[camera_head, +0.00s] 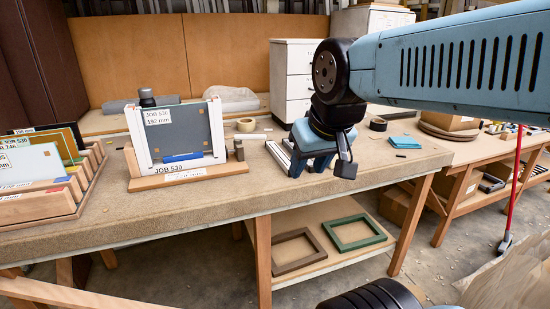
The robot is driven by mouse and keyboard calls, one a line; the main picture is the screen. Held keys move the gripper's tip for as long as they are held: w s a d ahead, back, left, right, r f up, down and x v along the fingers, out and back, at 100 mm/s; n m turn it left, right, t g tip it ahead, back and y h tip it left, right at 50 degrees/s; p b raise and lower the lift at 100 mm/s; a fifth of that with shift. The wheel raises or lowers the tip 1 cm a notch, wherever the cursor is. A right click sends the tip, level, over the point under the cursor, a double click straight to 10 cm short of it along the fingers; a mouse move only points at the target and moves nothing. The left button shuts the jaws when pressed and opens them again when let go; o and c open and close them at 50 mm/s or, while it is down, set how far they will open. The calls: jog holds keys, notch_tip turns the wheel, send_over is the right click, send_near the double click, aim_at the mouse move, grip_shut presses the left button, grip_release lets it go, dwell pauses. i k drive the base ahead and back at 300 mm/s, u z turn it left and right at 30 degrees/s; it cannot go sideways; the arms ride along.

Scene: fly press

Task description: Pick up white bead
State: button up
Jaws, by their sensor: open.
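A pale, whitish strip (278,154), which may be the white bead, lies slanted on the bench, partly hidden behind my gripper (309,168). To the left, a white upright frame (137,142) holds a grey panel (190,131) labelled "JOB 530 192 mm". It stands on a wooden base (216,170) with a blue piece (182,157) along its lower front.
A wooden rack (88,178) of panels stands at the bench's left end. White drawers (296,76) stand behind. The bench (235,205) is clear in front.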

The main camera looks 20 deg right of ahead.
aim_at(280, 156)
jog(key=z, duration=0.1)
jog(key=i, duration=1)
jog(key=u, duration=0.1)
